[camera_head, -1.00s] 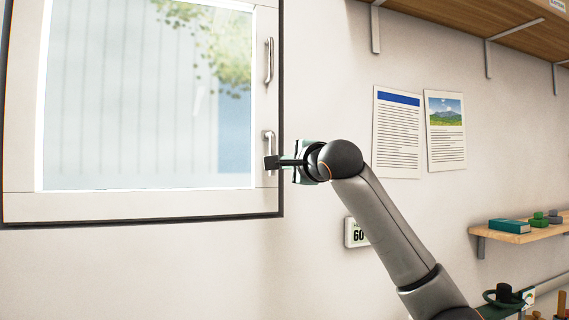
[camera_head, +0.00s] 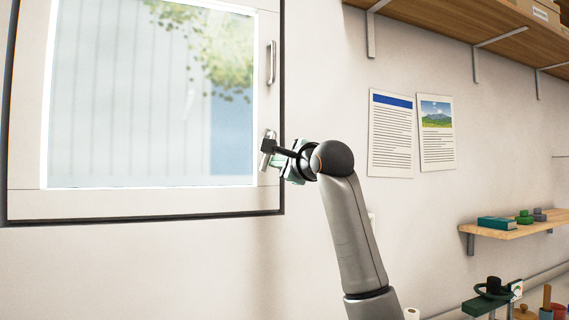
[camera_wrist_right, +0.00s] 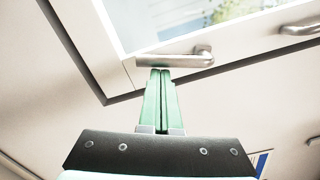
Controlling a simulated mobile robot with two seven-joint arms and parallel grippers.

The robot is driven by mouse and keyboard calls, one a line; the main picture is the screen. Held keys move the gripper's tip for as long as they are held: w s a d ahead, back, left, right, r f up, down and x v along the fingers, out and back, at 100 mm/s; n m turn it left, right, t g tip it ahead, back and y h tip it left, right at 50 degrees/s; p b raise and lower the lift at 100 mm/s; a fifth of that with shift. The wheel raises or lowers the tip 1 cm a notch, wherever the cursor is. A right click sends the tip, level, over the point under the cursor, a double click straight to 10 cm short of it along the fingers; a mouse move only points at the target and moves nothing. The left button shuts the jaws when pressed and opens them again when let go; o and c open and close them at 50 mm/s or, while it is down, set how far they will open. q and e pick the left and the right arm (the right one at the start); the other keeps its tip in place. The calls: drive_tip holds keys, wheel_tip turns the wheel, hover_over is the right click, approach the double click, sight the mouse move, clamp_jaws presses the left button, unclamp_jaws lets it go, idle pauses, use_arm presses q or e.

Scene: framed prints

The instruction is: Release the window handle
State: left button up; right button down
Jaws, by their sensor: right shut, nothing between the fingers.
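The white-framed window (camera_head: 150,202) fills the left of the head view. Its lower silver handle (camera_head: 265,161) is on the right side of the frame, partly hidden by my right gripper (camera_head: 270,147). The handle looks slightly tilted there. In the right wrist view, the same handle (camera_wrist_right: 175,61) crosses just beyond the tips of the green fingers of my right gripper (camera_wrist_right: 160,72). The fingers are together with nothing between them. The tips are at the handle; whether they touch it I cannot tell. My left gripper is not in view.
A second, upright silver handle (camera_head: 271,62) is higher on the same side; it also shows in the wrist view (camera_wrist_right: 300,28). Two paper sheets (camera_head: 391,135) hang on the wall to the right. A wooden shelf (camera_head: 520,229) holds small objects. An overhead shelf (camera_head: 470,18) is at the top right.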

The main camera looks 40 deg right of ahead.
drive_tip(key=a+m, duration=0.1)
drive_tip(key=m, duration=0.1)
drive_tip(key=shift+w+a+r+m, duration=0.2)
drive_tip(key=shift+w+a+m, duration=0.05)
drive_tip(key=shift+a+m, duration=0.15)
use_arm(q)
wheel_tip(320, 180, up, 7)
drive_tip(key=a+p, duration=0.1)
drive_tip(key=p, duration=0.7)
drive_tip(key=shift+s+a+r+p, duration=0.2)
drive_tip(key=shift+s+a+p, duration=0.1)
use_arm(e)
drive_tip(key=shift+w+a+r+m, duration=0.25)
drive_tip(key=shift+a+r+m, duration=0.8)
drive_tip(key=shift+m, duration=0.2)
drive_tip(key=shift+w+a+r+m, duration=0.2)
drive_tip(key=shift+a+r+m, duration=0.7)
drive_tip(key=shift+r+m, duration=0.3)
